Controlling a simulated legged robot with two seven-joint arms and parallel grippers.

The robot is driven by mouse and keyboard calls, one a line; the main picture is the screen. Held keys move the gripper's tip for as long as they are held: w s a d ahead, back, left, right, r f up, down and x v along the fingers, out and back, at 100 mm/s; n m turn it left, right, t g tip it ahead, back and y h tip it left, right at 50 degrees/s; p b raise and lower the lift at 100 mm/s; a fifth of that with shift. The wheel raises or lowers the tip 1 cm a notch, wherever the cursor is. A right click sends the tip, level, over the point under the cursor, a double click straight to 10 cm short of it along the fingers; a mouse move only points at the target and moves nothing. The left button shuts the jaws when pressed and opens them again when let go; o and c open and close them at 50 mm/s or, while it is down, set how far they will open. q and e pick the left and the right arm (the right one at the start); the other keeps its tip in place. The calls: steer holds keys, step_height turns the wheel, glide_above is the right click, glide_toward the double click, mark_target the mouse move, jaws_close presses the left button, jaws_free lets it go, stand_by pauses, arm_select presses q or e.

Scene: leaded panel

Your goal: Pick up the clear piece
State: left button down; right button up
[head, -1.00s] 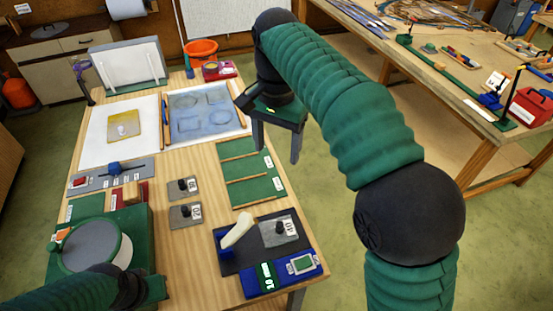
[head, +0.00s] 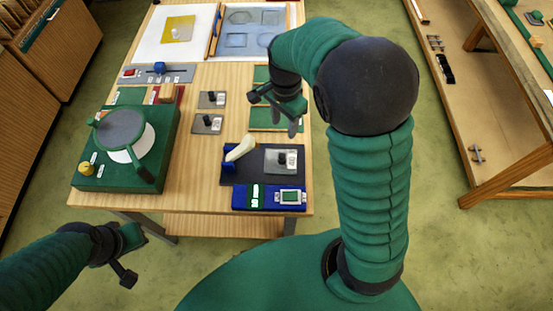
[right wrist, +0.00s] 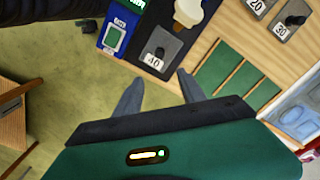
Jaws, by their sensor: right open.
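No piece is plainly marked as clear. Four faint, see-through shapes lie on the blue-grey sheet (head: 250,30) at the table's far end; whether they are loose pieces or outlines, I cannot tell. A yellow pane (head: 178,29) with a pale knob lies on white paper to their left. My right gripper (head: 285,122) is open and empty, above the green trays at the table's right edge. Its two spread fingers (right wrist: 160,90) show in the right wrist view with nothing between them. My left gripper (head: 130,238) is off the table's front left; its fingers are not clear.
A grey knobbed plate marked 40 (head: 281,161) sits on a dark base beside a cream lever (head: 241,148). Two knobbed plates (head: 211,99) lie farther back. A green turntable unit (head: 125,155) fills the left side. A blue box (head: 268,197) lies at the front edge.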

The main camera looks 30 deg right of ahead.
glide_above(282, 156)
steer(key=f, duration=0.5)
steer(key=a+f, duration=0.1)
steer(key=f, duration=0.2)
steer(key=shift+w+f, duration=0.25)
steer(key=shift+w, duration=0.05)
steer(key=f, duration=0.1)
steer(key=d+f+p, duration=0.1)
steer(key=f, duration=0.2)
steer(key=shift+s+d+f+p, duration=0.3)
steer(key=shift+s+d+p, duration=0.05)
steer(key=shift+d, duration=0.05)
step_height(282, 156, down, 3)
steer(key=shift+a+r, duration=0.1)
steer(key=shift+a, duration=0.05)
steer(key=shift+w+a+f, duration=0.2)
steer(key=shift+a, duration=0.35)
steer(key=shift+s+r, duration=0.1)
steer(key=shift+r, duration=0.05)
steer(key=c, duration=0.5)
arm_select(q)
steer(key=shift+w+a+r, duration=0.15)
steer(key=shift+a+r, duration=0.05)
steer(key=shift+r, duration=0.25)
steer(key=shift+w+a+r, duration=0.15)
steer(key=shift+a+r, duration=0.05)
steer(key=shift+r, duration=0.25)
arm_select(e)
steer(key=shift+d, duration=0.35)
jaws_close()
